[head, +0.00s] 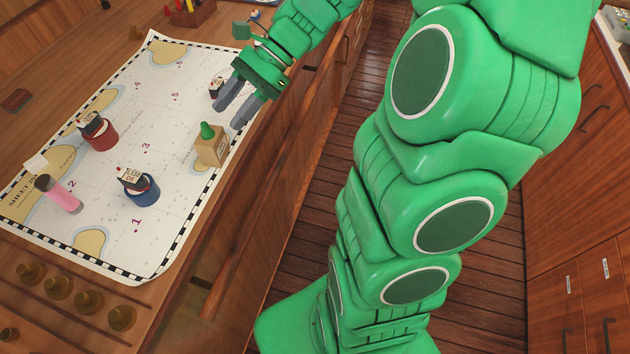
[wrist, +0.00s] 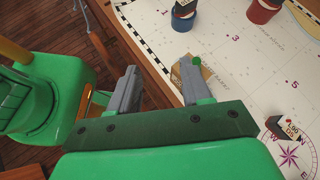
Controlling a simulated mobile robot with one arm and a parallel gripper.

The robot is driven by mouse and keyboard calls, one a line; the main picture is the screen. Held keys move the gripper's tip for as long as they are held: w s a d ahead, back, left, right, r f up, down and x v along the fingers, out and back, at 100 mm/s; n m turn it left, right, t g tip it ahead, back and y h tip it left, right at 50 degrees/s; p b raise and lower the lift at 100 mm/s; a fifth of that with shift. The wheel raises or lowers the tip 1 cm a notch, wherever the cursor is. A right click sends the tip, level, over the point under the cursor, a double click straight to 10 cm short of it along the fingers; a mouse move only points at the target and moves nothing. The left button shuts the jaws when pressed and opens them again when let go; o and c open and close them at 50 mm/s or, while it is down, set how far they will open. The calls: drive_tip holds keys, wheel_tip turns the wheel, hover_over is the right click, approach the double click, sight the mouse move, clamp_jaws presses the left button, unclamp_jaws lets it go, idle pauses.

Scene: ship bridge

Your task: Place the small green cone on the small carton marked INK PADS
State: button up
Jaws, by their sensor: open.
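The small green cone (head: 207,131) stands upright on top of a small tan carton (head: 212,154) near the right edge of the chart. The carton's marking is too small to read. My gripper (head: 231,116) is open and empty, just beyond the carton and cone and apart from them in the head view. In the wrist view the cone's tip (wrist: 197,62) shows by the end of the right finger, and the carton (wrist: 184,79) is partly hidden behind that finger.
A red tin (head: 101,136) and a blue tin (head: 143,192) with labelled cards stand on the chart (head: 110,225). A pink cylinder (head: 60,194) is at left. A small labelled block (wrist: 283,128) is near my gripper. Brass pieces (head: 88,302) line the near edge. The table edge drops off close right.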

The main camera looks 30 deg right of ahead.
drive_tip(key=s+a+n+g+h, duration=0.1)
drive_tip(key=s+n+h, duration=0.6)
drive_tip(key=s, duration=0.7)
drive_tip(key=s+d+n+t+h, duration=0.1)
drive_tip(key=s+d+n+h, duration=0.3)
drive_tip(key=s, duration=0.5)
drive_tip(key=d+n, duration=0.2)
drive_tip(key=n, duration=0.1)
drive_tip(key=shift+s+d+f, duration=0.25)
drive_tip(key=shift+s+d, duration=0.05)
